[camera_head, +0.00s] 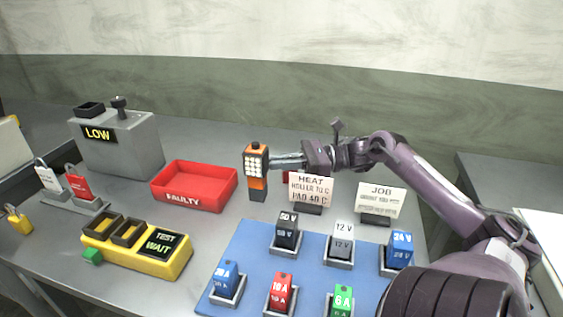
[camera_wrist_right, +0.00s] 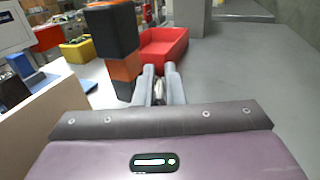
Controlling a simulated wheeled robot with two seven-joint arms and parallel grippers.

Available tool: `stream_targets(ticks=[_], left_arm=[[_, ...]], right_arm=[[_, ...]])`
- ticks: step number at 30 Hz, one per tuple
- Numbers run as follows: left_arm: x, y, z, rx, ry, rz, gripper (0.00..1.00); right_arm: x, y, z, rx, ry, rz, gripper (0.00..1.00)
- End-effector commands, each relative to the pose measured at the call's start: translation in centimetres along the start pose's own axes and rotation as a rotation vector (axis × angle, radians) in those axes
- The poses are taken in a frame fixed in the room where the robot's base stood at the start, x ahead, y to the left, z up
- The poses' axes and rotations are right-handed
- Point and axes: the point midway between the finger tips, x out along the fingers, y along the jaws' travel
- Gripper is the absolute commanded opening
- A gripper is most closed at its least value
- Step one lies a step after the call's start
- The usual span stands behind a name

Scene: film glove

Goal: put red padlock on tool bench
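The red padlock (camera_head: 79,186) stands upright at the far left of the head view, its grey shackle on top, on a small grey stand beside a white padlock (camera_head: 48,179). The grey bench top (camera_head: 215,235) stretches across the head view. My right gripper (camera_head: 273,162) is far to the right of the red padlock, above the bench. Its fingers (camera_wrist_right: 161,84) show a narrow gap with nothing clearly held. An orange and black keypad device (camera_head: 256,172) is upright by the fingertips; in the wrist view it (camera_wrist_right: 118,45) is left of the fingers. My left gripper is not in view.
A red FAULTY tray (camera_head: 203,204), a yellow test box (camera_head: 170,264) and a grey LOW box (camera_head: 140,150) stand on the left half. A blue mat (camera_head: 255,250) holds several labelled blocks. A yellow padlock (camera_head: 20,222) is far left.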

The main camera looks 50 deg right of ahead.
Motion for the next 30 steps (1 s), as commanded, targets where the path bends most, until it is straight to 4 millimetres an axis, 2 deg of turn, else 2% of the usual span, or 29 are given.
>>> stream_targets(ticks=[1, 4, 15, 19, 22, 30], left_arm=[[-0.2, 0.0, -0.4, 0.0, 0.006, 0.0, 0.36], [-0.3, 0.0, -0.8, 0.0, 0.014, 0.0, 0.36], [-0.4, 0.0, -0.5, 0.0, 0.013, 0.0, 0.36], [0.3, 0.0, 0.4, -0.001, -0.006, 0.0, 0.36], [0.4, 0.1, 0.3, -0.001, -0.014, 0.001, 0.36], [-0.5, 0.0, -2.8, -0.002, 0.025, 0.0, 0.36]], right_arm=[[0.0, 0.0, 0.1, 0.0, 0.0, 0.0, 0.16], [0.0, 0.0, 0.1, 0.0, 0.0, 0.0, 0.28], [-0.1, 0.0, 0.4, 0.0, 0.001, 0.0, 0.28], [-1.9, 0.0, 0.0, 0.003, 0.004, -0.002, 0.28], [-4.0, -0.1, -0.1, 0.005, 0.006, -0.003, 0.28], [-9.0, 0.0, 0.0, 0.006, 0.006, -0.001, 0.28]])
